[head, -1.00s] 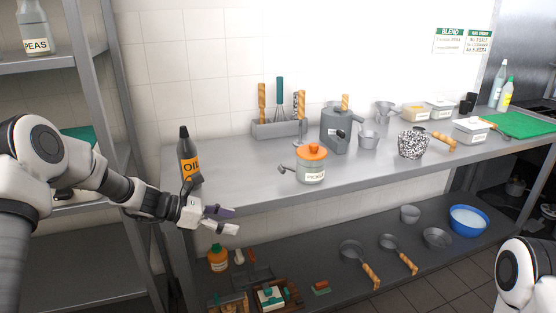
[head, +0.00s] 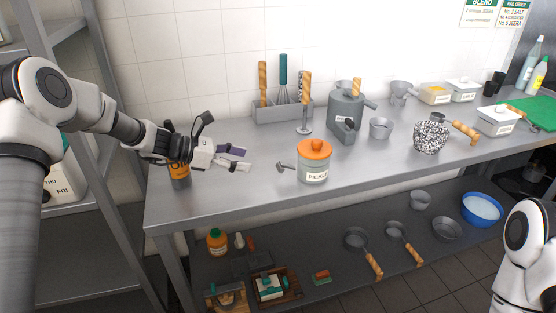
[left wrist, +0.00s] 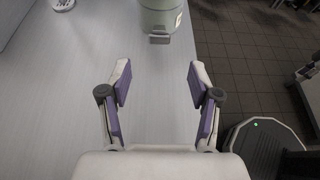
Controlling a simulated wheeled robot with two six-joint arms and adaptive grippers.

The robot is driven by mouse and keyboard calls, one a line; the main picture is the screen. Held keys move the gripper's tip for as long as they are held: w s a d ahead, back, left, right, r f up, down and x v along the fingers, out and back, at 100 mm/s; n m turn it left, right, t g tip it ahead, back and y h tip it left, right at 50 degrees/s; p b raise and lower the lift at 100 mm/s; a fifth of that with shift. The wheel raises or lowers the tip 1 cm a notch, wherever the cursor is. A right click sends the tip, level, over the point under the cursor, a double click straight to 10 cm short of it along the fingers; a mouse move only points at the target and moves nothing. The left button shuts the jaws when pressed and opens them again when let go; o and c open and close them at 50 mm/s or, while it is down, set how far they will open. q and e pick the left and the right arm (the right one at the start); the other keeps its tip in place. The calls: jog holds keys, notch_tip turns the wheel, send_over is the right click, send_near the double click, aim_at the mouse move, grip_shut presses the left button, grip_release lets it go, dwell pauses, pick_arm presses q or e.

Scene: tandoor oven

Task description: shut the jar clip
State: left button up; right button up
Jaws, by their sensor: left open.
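The jar (head: 314,166) is a pale grey-green container with an orange lid and a "PICKLE" label, upright near the counter's front edge. Its grey clip (head: 285,166) sticks out from the left side, towards my gripper. My left gripper (head: 240,159) is open and empty, above the counter left of the jar and apart from it. In the left wrist view the jar (left wrist: 160,17) is at the top, with the clip (left wrist: 159,39) ahead of the gap between the open fingers (left wrist: 160,84).
A speckled pot (head: 430,138) is farther right. The counter between gripper and clip is clear.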

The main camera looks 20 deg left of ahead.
aim_at(279, 165)
pick_arm(q)
jog(key=x, duration=1)
jog(key=shift+w+d+f+p, duration=0.15)
jog(key=shift+w+p, duration=0.05)
jog(key=shift+p, duration=0.2)
jog(key=c, duration=1.2)
